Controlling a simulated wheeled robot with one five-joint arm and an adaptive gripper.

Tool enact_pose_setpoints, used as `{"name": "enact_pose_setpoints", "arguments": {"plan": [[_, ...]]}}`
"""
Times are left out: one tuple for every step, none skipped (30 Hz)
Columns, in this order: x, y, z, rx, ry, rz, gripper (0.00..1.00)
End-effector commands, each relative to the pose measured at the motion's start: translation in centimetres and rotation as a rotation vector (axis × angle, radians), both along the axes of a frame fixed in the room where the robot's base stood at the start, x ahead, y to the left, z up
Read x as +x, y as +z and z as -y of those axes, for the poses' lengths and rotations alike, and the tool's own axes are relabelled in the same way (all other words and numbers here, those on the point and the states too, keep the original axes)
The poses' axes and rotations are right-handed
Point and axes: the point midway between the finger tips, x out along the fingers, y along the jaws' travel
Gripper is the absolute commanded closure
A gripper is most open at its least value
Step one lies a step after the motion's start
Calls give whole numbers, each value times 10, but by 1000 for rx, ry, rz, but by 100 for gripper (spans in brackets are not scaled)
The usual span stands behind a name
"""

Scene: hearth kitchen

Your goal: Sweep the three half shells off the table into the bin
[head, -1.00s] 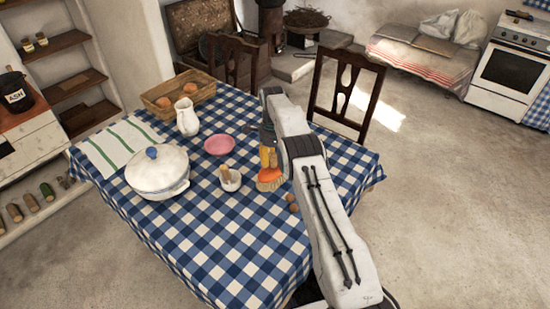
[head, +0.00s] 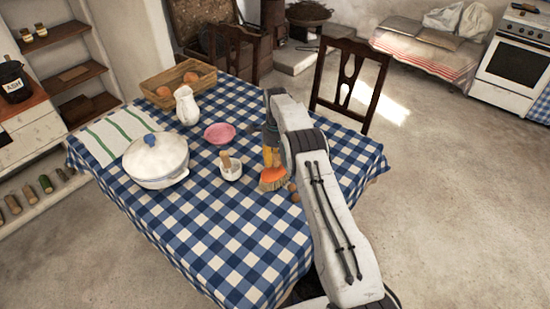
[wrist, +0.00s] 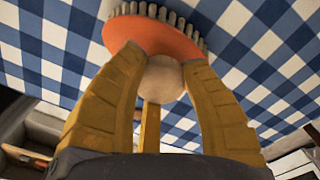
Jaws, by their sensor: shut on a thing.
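My gripper (head: 271,157) is over the right part of the table (head: 215,235), its ochre fingers closed on a brush (head: 273,179) with an orange head and pale bristles. In the wrist view the fingers (wrist: 160,62) close around the brush's pale round knob, with the orange head (wrist: 152,36) beyond them. The bristles are at or just above the cloth; I cannot tell if they touch. Small brown half shells (head: 294,193) lie just right of the brush, beside my arm. I make out two; a third may be hidden by the arm. I see no bin.
A white cup with a utensil (head: 230,171), a pink dish (head: 219,133), a white jug (head: 187,106) and a lidded pot (head: 156,161) stand left of the brush. A basket (head: 155,80) is at the back. A chair (head: 350,82) stands behind.

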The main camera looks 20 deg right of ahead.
Motion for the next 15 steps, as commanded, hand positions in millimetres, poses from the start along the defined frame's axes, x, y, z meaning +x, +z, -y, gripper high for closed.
{"name": "enact_pose_setpoints", "arguments": {"plan": [[-2,0,3,0,-2,1,89],[-4,0,4,0,-2,0,89],[-6,0,5,0,-2,1,89],[-7,0,6,0,-2,0,89],[-9,0,7,0,-2,0,89],[-11,0,8,0,-1,1,89],[-13,0,9,0,-1,0,89],[-15,0,10,1,0,1,89],[-18,0,11,1,0,0,89],[-20,0,12,1,0,0,89],[-22,0,13,1,0,1,89],[-23,-1,15,1,0,1,89],[-24,-1,16,1,-1,1,89],[-26,-1,17,1,-1,1,89],[-27,-1,19,1,-1,2,89]]}}
